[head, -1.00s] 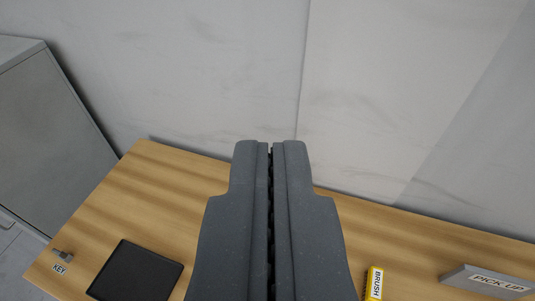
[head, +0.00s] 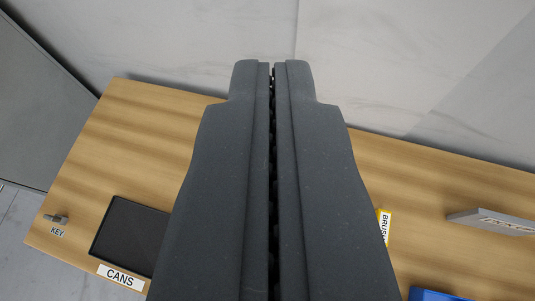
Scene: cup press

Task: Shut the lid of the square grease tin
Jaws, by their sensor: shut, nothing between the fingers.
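My gripper (head: 271,70) is shut and empty. It fills the middle of the head view, above the wooden table, with its fingertips in front of the pale wall. No square grease tin or lid can be made out in this view. My gripper hides the middle of the table, so I cannot tell what lies behind it.
The wooden table (head: 125,150) holds a black tray (head: 128,236) by a CANS label (head: 121,277), a small key (head: 56,218), a yellow-edged BRUSH label (head: 385,222), a grey sign block (head: 495,221) and a blue thing (head: 432,295). A grey cabinet (head: 35,110) stands at left.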

